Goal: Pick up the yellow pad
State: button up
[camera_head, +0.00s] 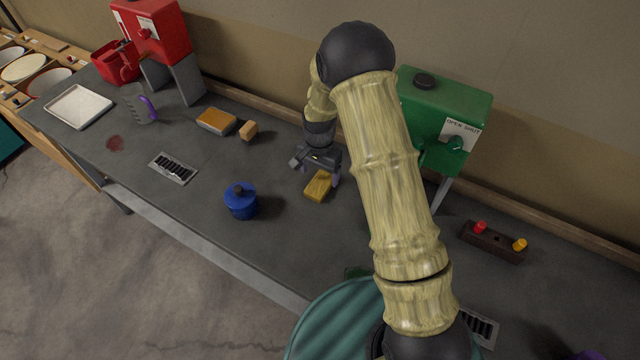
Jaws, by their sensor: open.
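A yellow pad (318,187) lies on the dark grey bench near the middle of the picture. My gripper (320,173) is low over the pad's back end, with its jaws apart. One finger shows just right of the pad and the other at its back left. I cannot tell whether either finger touches the pad. Part of the pad's back end is hidden by my gripper.
A blue lidded pot (241,203) stands left of the pad. An orange-topped block (216,121) and small wooden block (248,131) lie behind left. A green dispenser (445,108) and a red-and-yellow-button box (494,243) are right.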

aim_at(320, 183)
jog(key=shift+w+d+f+p, duration=0.15)
jog(key=shift+f+p, duration=0.45)
jog(key=shift+f, duration=0.7)
jog(key=shift+w+a+f+p, duration=0.1)
jog(key=shift+w+f+p, duration=0.15)
jog(key=shift+f+p, duration=0.7)
jog(key=shift+f+b, duration=0.35)
jog(key=shift+b, duration=0.05)
jog(key=c, duration=1.1)
jog(key=shift+o, duration=0.2)
jog(key=shift+r, duration=0.1)
notch_tip(320, 183, up, 10)
jog(key=b, duration=0.2)
jog(key=shift+b, duration=0.35)
